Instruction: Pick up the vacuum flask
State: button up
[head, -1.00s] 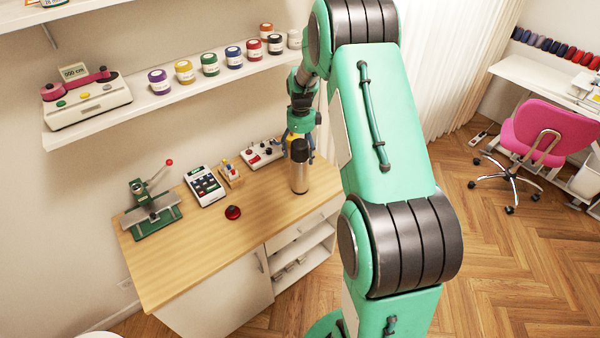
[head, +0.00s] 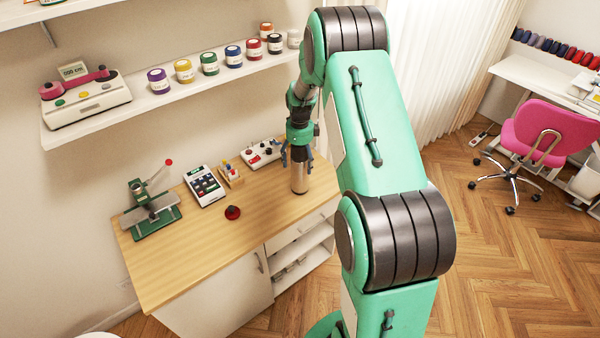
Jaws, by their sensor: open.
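The vacuum flask (head: 299,179) is a tall silver-brown cylinder standing upright near the right end of the wooden tabletop. Its upper part is hidden behind my gripper. My gripper (head: 297,160) points down over the flask, with its blue-grey fingers spread on either side of the flask's upper part. It is open. Whether the fingers touch the flask cannot be told from this view.
The wooden table (head: 200,265) also bears a green press (head: 150,213), a calculator-like device (head: 204,186), a small rack (head: 231,174), a control box (head: 262,153) and a dark red round object (head: 233,212). A wall shelf (head: 195,90) with jars runs behind my arm.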

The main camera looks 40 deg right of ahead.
jog(key=shift+f, duration=0.1)
dwell(0.5)
grip_shut()
dwell(0.3)
jog(key=shift+r, duration=0.65)
jog(key=shift+s+a+r+p, duration=0.1)
jog(key=shift+s+r+p, duration=0.05)
jog(key=shift+r, duration=0.5)
jog(key=shift+s+r+p, duration=0.1)
jog(key=shift+r+p, duration=0.05)
jog(key=shift+r, duration=0.45)
jog(key=s+a, duration=0.3)
jog(key=s, duration=0.4)
jog(key=s+a+r, duration=0.1)
jog(key=s+a, duration=0.3)
jog(key=s, duration=0.3)
jog(key=shift+r+p, duration=0.15)
jog(key=shift+p, duration=0.2)
jog(key=shift+w, duration=0.1)
